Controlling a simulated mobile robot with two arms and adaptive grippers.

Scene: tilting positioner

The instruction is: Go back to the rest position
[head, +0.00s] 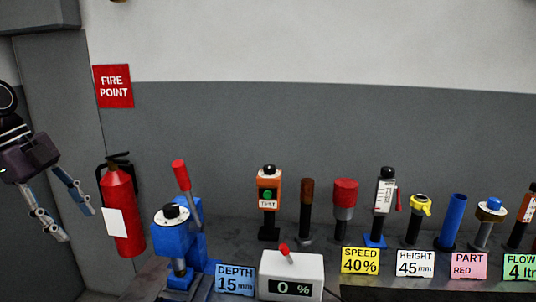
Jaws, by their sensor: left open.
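My left gripper (77,222) hangs at the far left of the head view, fingers pointing down and apart. It is open and empty, in the air to the left of the fire extinguisher and touching nothing that I can see. My right gripper is not in view.
A red fire extinguisher (120,212) is right of my gripper. A blue press (175,240) with a red-tipped lever stands at the bench's left end. A white box reading 0 % (291,276), several upright tools and sign cards fill the bench rightward. The grey wall (300,130) above is clear.

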